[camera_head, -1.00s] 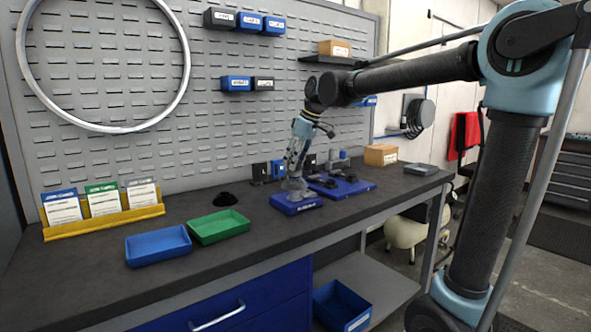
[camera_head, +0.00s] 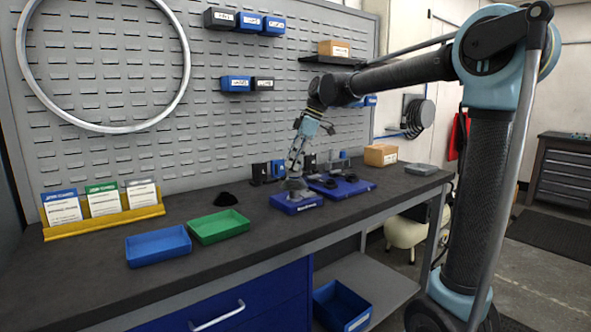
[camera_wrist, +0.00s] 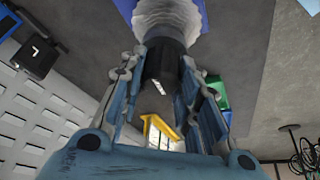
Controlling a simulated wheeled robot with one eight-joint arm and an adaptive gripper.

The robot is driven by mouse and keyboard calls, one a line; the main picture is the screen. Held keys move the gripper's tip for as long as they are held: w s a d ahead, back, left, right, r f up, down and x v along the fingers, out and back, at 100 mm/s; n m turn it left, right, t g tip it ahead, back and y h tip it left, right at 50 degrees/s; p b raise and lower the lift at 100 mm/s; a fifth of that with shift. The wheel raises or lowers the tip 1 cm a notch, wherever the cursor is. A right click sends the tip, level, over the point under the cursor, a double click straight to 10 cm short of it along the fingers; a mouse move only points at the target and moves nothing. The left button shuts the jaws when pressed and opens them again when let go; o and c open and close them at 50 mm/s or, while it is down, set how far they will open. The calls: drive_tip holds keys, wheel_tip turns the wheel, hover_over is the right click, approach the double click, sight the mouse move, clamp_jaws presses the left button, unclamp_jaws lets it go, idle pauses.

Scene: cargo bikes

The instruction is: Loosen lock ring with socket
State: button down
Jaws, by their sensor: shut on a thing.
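My gripper (camera_wrist: 164,64) is shut on a dark cylindrical socket (camera_wrist: 162,68), with one finger on each side of it. The socket's far end meets a silver, ridged cassette (camera_wrist: 168,18) on a blue base (camera_wrist: 127,8). In the head view, my gripper (camera_head: 297,160) leans over the cassette (camera_head: 295,185), which sits on the small blue base (camera_head: 297,203) on the bench. The lock ring cannot be made out; the socket covers the cassette's middle.
A blue tray (camera_head: 342,192) with dark round parts lies just right of the base. Green (camera_head: 219,229) and blue (camera_head: 158,248) trays and a small black piece (camera_head: 226,199) lie left. A cardboard box (camera_head: 380,154) stands at the right. The pegboard (camera_head: 215,130) rises behind.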

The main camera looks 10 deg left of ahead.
drive_tip(key=shift+f, duration=0.1)
drive_tip(key=n, duration=0.2)
drive_tip(key=n+g, duration=0.1)
drive_tip(key=n, duration=0.1)
drive_tip(key=shift+n+g+h, duration=0.3)
drive_tip(key=shift+n+h, duration=0.1)
drive_tip(key=shift+d+n+g, duration=0.1)
drive_tip(key=shift+n+g, duration=0.2)
drive_tip(key=shift+n, duration=0.5)
drive_tip(key=shift+h, duration=0.3)
drive_tip(key=n+h, duration=0.1)
drive_tip(key=n, duration=0.2)
drive_tip(key=shift+g, duration=0.3)
drive_tip(key=n+h, duration=0.1)
drive_tip(key=n, duration=0.2)
drive_tip(key=shift+g, duration=0.3)
drive_tip(key=shift+n, duration=0.3)
